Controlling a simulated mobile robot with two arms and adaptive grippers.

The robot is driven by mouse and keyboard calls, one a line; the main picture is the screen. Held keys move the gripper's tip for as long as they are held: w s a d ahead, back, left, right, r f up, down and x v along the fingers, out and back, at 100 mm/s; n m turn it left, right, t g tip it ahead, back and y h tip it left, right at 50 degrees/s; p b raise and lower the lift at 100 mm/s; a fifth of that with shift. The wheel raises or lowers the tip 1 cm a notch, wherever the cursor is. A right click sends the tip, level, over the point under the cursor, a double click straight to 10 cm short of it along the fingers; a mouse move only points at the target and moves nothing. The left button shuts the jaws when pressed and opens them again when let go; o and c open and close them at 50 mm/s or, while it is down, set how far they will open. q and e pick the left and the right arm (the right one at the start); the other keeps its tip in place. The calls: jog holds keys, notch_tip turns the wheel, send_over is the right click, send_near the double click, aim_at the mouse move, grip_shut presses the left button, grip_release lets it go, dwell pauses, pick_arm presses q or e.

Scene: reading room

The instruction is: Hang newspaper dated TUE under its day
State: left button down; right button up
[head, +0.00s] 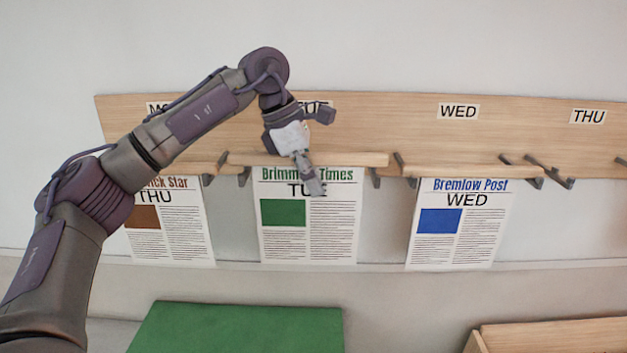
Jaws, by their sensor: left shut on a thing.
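The newspaper dated TUE (335,225), titled "Brimm… Times" with a green picture, hangs upright from a wooden rod (350,160). It is in front of the rail, below the partly covered TUE label (321,104). A pair of dark hooks (375,179) shows just below the rod's ends. I cannot tell whether the rod rests in them. My right gripper is out of view.
The wooden rail (400,115) also carries WED (458,111) and THU (588,116) labels. A THU newspaper (170,235) hangs to the left, a WED newspaper (460,235) under WED. The hooks (548,172) below and left of the THU label look empty. A green surface (240,330) is below.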

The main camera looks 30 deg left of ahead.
pick_arm(q)
jog(key=shift+w+a+f+b, duration=0.2)
jog(key=shift+w+f, duration=0.25)
jog(key=shift+f, duration=0.15)
jog(key=shift+w+a+f+b, duration=0.2)
jog(key=shift+w+f, duration=0.25)
jog(key=shift+f, duration=0.15)
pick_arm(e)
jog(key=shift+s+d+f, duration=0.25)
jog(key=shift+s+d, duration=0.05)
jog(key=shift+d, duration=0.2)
pick_arm(q)
jog(key=c, duration=1.2)
grip_release()
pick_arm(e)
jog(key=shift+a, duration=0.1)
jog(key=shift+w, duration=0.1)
pick_arm(q)
jog(key=shift+r, duration=0.1)
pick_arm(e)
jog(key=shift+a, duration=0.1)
